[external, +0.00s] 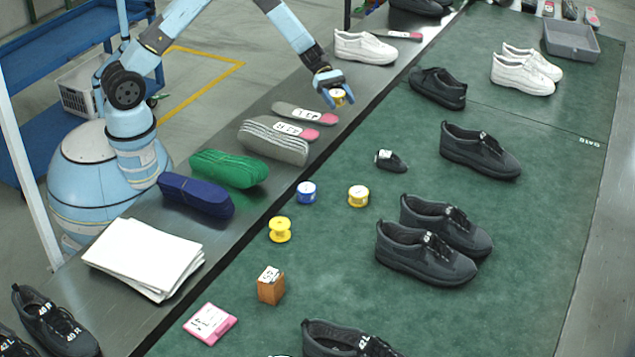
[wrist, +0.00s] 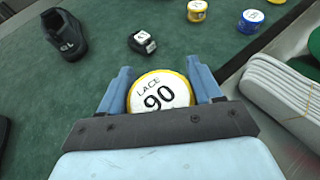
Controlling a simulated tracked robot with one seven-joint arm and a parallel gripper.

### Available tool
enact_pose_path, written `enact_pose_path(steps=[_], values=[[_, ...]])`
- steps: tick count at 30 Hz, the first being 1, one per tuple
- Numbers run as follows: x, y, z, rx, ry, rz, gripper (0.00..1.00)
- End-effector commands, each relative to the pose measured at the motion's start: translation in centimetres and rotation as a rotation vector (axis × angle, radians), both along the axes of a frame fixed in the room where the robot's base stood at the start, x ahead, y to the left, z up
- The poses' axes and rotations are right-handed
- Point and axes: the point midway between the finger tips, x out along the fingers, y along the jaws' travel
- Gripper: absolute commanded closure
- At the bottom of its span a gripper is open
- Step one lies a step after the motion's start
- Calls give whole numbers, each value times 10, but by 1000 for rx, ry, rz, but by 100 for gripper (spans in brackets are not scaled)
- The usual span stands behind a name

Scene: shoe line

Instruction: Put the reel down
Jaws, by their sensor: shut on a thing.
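My gripper (external: 338,97) is shut on a yellow reel with a white label, held near the edge between the grey metal ledge and the green mat (external: 330,260). In the wrist view the held reel (wrist: 160,92) sits between the two blue fingers and its label reads "LACE 90". In the external view the held reel (external: 339,98) is partly hidden by the fingers. On the mat stand a blue reel (external: 307,192), a yellow reel with a white top (external: 358,196) and an empty-looking yellow spool (external: 280,229). I cannot tell the exact height of the held reel.
Grey insoles (external: 274,140), green bundle (external: 229,168), navy bundle (external: 196,195) and white paper (external: 145,258) lie along the ledge. A small black labelled item (external: 391,160) and black shoes (external: 425,253) stand on the mat. Bare mat lies between the held reel and the black item.

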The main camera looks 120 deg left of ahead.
Motion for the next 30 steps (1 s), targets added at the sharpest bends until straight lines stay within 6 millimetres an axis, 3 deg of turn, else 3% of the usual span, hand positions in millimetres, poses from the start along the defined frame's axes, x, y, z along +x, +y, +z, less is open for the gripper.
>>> enact_pose_path(steps=[5,8,11,21,30], values=[[0,-6,1,-1,-1,-5,66],[8,-21,2,-1,-2,-23,66],[22,-49,3,-3,-5,-51,66],[70,-190,4,-5,-11,-189,66],[84,-319,4,-4,-9,-316,66]])
